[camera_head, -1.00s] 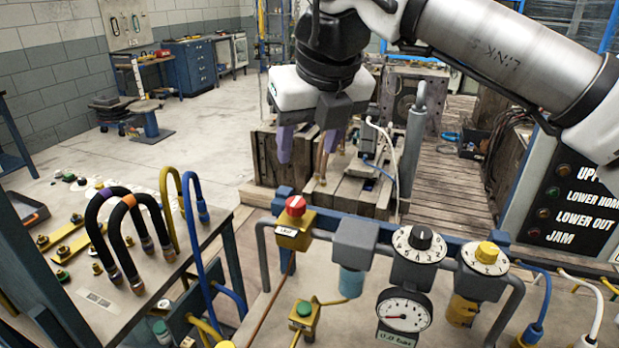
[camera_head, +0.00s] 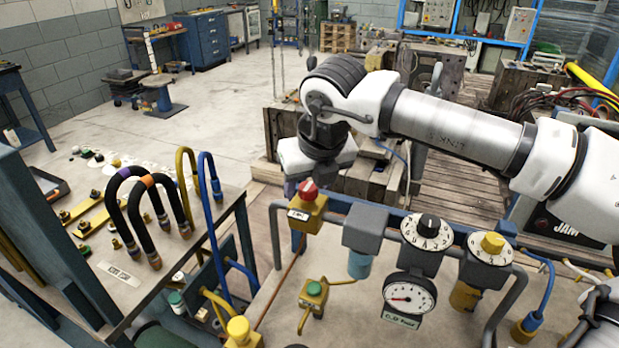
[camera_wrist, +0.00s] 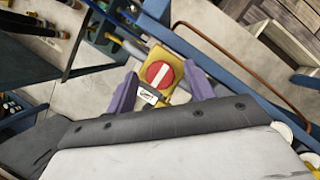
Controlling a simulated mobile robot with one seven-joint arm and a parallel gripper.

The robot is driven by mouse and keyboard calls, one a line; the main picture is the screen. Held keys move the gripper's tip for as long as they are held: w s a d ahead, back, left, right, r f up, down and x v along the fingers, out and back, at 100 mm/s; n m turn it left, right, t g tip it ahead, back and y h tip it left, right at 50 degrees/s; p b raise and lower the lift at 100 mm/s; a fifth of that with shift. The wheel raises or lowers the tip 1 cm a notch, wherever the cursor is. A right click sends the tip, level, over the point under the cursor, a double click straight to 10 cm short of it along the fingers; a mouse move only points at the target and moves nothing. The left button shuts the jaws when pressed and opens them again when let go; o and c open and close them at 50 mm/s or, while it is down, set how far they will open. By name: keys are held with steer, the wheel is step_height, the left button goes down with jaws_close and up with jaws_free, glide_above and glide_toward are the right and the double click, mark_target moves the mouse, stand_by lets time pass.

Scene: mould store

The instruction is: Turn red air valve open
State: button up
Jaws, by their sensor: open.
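The red air valve (camera_head: 308,189) is a round red knob on a yellow block (camera_head: 308,215), fixed to the grey pipe frame. In the wrist view the red knob (camera_wrist: 160,74) faces the camera and carries a white bar lying diagonally. My gripper (camera_wrist: 161,77) is open, with one purple finger on each side of the knob and gaps visible between. In the head view my gripper (camera_head: 299,187) is over and just behind the valve; its fingers are mostly hidden. I cannot tell how deep the fingers reach around the knob.
Right of the valve are a grey filter unit (camera_head: 364,228), a black-knobbed dial (camera_head: 428,231), a yellow-knobbed dial (camera_head: 490,246) and a pressure gauge (camera_head: 409,296). A bench (camera_head: 122,279) with looped hoses stands left.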

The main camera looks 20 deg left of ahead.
steer(key=c, duration=1)
steer(key=shift+o, duration=0.2)
steer(key=shift+f, duration=0.1)
steer(key=n+g+y+b, duration=0.1)
steer(key=n+b, duration=0.1)
steer(key=n, duration=0.1)
steer(key=shift+w+n, duration=0.1)
steer(key=shift+n, duration=0.3)
steer(key=n+g, duration=0.1)
steer(key=n, duration=0.1)
steer(key=n+b, duration=0.1)
steer(key=n, duration=0.1)
steer(key=shift+w+n+g+y, duration=0.1)
steer(key=shift+n+g+y, duration=0.2)
steer(key=shift+g, duration=0.1)
steer(key=n+g, duration=0.1)
steer(key=n, duration=0.3)
steer(key=shift+w+g, duration=0.15)
steer(key=shift+g, duration=0.25)
steer(key=shift+w+n+g+h+p, duration=0.1)
steer(key=shift+n+g+h+p, duration=0.25)
steer(key=shift+n, duration=1.05)
steer(key=shift+n+g+h+p, duration=0.1)
steer(key=shift+n+g+h, duration=0.3)
steer(key=shift+n, duration=1)
